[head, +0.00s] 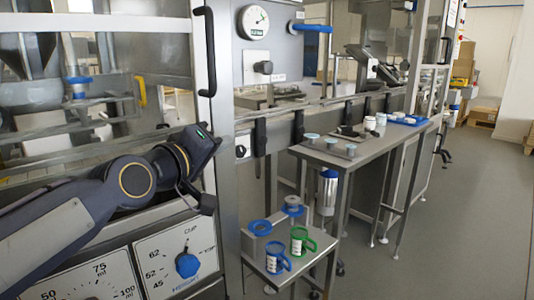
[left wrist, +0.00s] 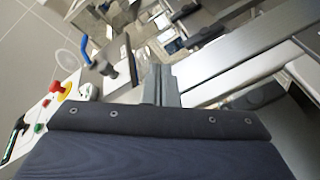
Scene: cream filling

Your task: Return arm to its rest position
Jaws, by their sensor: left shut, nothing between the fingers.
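My left arm (head: 100,205) comes in from the left in the head view, in front of the steel machine and its dial panel. My left gripper (head: 206,204) is at its end, beside the machine's front frame, and looks small and partly turned away. In the left wrist view the fingers of the left gripper (left wrist: 160,86) stand together with nothing between them. They appear apart from the machine parts behind them. My right arm and gripper are in neither view.
A blue knob (head: 187,265) sits on the dial panel (head: 178,248) below my arm. A steel table (head: 347,160) stands behind. The floor (head: 450,230) at right is clear.

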